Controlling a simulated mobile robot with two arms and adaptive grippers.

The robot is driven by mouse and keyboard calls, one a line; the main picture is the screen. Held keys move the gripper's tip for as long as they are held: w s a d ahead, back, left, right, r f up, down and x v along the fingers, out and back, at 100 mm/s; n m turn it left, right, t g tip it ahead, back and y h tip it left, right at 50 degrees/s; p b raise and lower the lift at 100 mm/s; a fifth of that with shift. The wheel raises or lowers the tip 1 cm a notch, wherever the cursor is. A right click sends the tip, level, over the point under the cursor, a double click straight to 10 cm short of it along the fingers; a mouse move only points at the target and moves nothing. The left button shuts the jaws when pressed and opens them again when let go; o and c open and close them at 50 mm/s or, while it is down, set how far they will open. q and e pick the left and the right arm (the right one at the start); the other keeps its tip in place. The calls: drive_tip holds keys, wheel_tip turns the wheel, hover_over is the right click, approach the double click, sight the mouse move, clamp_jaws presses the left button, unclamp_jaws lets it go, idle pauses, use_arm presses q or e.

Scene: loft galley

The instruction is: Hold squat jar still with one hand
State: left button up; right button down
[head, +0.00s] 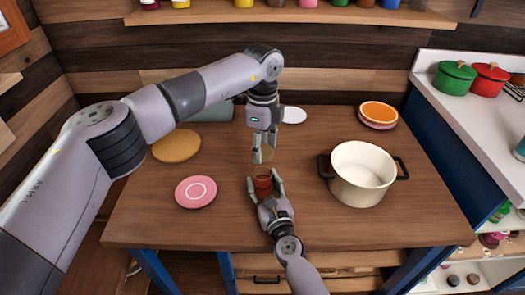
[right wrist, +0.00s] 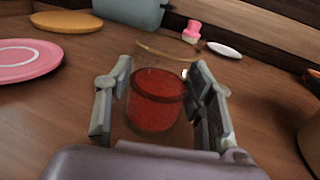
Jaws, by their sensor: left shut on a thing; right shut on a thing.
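The squat jar (head: 263,186) is clear-walled with red contents and stands upright on the wooden table. My right gripper (head: 265,188) is shut on it, with a finger on either side. The right wrist view shows the jar (right wrist: 157,100) between the fingers of the right gripper (right wrist: 160,108), with a thin tan rim at its top. My left gripper (head: 264,154) is above and just behind the jar, pointing down. It is shut on a small tan round piece (head: 267,154), which looks like a lid and is partly hidden by the fingers.
A cream pot (head: 362,172) stands right of the jar. A pink plate (head: 196,191) and a tan round board (head: 176,145) lie left. Orange and pink plates (head: 378,113) and a white oval dish (head: 294,115) lie farther back. The front table area is clear.

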drive_tip(key=c, duration=0.7)
unclamp_jaws()
drive_tip(key=v, duration=1.2)
